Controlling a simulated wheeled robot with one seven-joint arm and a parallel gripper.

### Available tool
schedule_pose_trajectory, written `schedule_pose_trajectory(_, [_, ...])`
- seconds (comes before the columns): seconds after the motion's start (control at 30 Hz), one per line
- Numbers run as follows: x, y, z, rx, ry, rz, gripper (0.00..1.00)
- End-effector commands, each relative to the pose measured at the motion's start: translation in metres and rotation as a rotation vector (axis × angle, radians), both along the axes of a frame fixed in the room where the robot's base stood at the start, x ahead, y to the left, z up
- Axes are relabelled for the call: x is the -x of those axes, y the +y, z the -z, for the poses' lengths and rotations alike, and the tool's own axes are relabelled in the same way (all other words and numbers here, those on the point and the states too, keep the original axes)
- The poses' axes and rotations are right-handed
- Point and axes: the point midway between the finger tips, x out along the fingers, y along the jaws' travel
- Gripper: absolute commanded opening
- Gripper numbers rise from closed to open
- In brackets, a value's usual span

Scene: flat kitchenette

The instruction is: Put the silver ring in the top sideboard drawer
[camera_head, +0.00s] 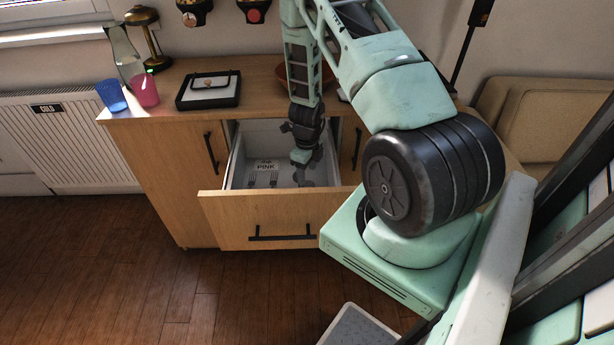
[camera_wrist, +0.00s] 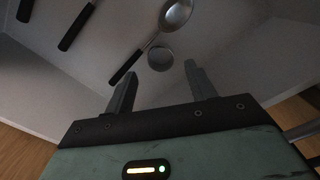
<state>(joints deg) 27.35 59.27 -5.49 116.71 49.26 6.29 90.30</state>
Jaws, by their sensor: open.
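The top sideboard drawer (camera_head: 258,218) is pulled open in the head view, with cutlery inside. My gripper (camera_head: 304,170) reaches down into its right part. In the wrist view my gripper (camera_wrist: 160,70) is open, its two fingers apart with nothing held between them. The silver ring (camera_wrist: 160,58) shows just beyond the fingertips, close to the bowl of a spoon (camera_wrist: 176,15), and appears to lie on the drawer floor. I cannot tell whether it touches the spoon. In the head view I cannot make out the ring.
A label card (camera_head: 265,165) and forks (camera_head: 262,180) are in the drawer's left part. On the sideboard top stand a blue cup (camera_head: 112,95), a pink cup (camera_head: 144,91), a black-framed tray (camera_head: 209,89), a lamp (camera_head: 150,40) and a brown bowl (camera_head: 282,74).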

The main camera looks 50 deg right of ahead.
Motion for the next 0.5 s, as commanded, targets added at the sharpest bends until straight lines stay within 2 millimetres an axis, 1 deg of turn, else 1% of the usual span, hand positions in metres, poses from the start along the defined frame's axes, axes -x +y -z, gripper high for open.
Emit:
schedule_pose_trajectory(0.03, [-0.002, 0.0, -0.014, 0.005, -0.003, -0.003, 0.55])
schedule_pose_trajectory(0.2, [-0.001, 0.0, -0.051, 0.003, -0.003, -0.004, 0.55])
schedule_pose_trajectory(0.3, [-0.001, 0.0, -0.069, 0.003, -0.003, -0.003, 0.55])
schedule_pose_trajectory(0.4, [-0.001, 0.0, -0.081, 0.003, -0.002, -0.003, 0.55])
schedule_pose_trajectory(0.5, [0.0, 0.0, -0.088, 0.0, 0.0, -0.002, 0.55])
